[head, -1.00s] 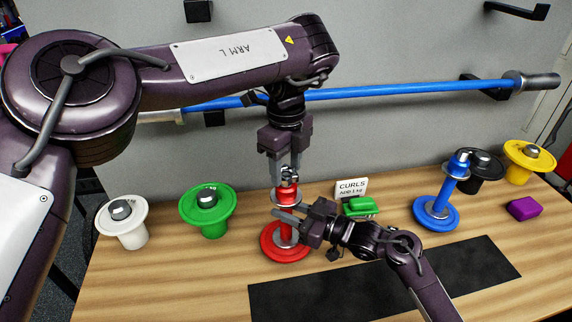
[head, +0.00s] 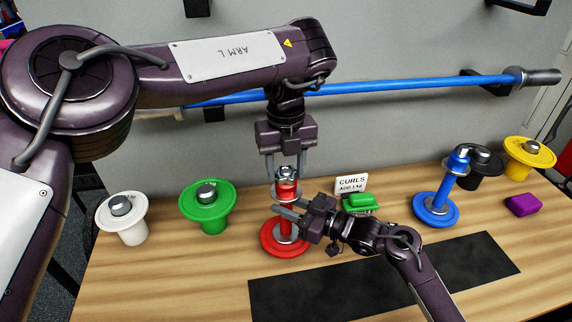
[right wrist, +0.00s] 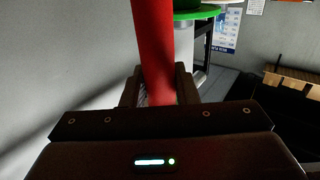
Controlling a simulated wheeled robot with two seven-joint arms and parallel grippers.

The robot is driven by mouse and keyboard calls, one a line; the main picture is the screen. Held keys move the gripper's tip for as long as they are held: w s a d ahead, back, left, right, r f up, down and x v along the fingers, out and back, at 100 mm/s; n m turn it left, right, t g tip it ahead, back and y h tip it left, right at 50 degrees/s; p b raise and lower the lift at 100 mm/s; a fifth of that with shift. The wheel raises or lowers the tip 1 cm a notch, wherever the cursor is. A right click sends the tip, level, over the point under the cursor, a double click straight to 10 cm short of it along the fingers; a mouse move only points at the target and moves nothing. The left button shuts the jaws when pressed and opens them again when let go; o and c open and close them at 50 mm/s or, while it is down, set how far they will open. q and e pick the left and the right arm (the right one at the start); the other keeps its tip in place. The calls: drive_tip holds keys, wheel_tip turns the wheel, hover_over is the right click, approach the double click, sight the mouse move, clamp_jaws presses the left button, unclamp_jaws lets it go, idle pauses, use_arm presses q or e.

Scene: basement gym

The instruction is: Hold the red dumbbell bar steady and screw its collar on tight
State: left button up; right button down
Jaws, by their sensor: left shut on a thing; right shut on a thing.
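The red dumbbell bar (head: 287,191) stands upright on its red plate (head: 271,243) on the wooden bench. A small metallic collar (head: 286,174) sits at the bar's top end. My left gripper (head: 286,171) points straight down from above, its fingers on either side of the collar and shut on it. My right gripper (head: 290,211) comes in from the right, lower down, and is shut on the bar. In the right wrist view the red bar (right wrist: 153,40) runs between the right fingers (right wrist: 158,85). The collar's threads are too small to make out.
Green (head: 205,207) and white (head: 123,220) weights stand to the left. A CURLS sign (head: 351,182), green block (head: 363,203), blue dumbbell (head: 436,211), purple block (head: 523,205), and black and yellow weights are to the right. A black mat (head: 390,277) lies in front.

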use_arm(q)
drive_tip(key=m, duration=1)
drive_tip(key=shift+r, duration=0.1)
drive_tip(key=m, duration=0.6)
drive_tip(key=shift+a, duration=0.1)
drive_tip(key=m, duration=1.1)
drive_tip(key=shift+w+m, duration=0.1)
drive_tip(key=shift+m, duration=0.3)
drive_tip(key=m, duration=0.7)
drive_tip(key=o, duration=1.1)
